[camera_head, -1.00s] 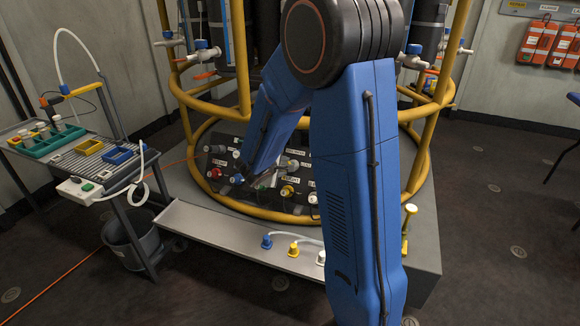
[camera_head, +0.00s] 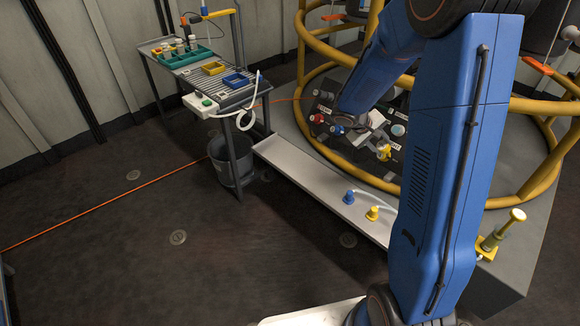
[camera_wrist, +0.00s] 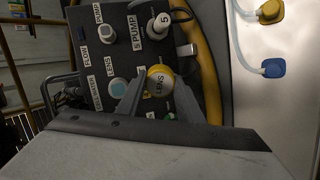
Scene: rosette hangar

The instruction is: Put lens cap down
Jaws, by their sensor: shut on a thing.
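The lens cap (camera_wrist: 160,84), a pale round piece marked LENS with a yellow rim, sits between the two fingers of my gripper (camera_wrist: 160,105) in the wrist view. The fingers are shut on it. In the head view my gripper (camera_head: 376,139) is low over the dark control panel, and a small yellow piece (camera_head: 384,153) shows at its tip. Behind the cap is the panel (camera_wrist: 118,62) with labelled fittings. I cannot tell whether the cap touches the panel.
A grey slatted table (camera_head: 215,78) with small yellow (camera_head: 214,68) and blue (camera_head: 236,80) trays and a green rack (camera_head: 186,58) stands at the left. A pale ledge (camera_head: 300,171) carries blue (camera_head: 348,197) and yellow (camera_head: 372,213) plugs. Yellow frame tubes (camera_head: 540,105) surround the panel. Floor at left is mostly clear.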

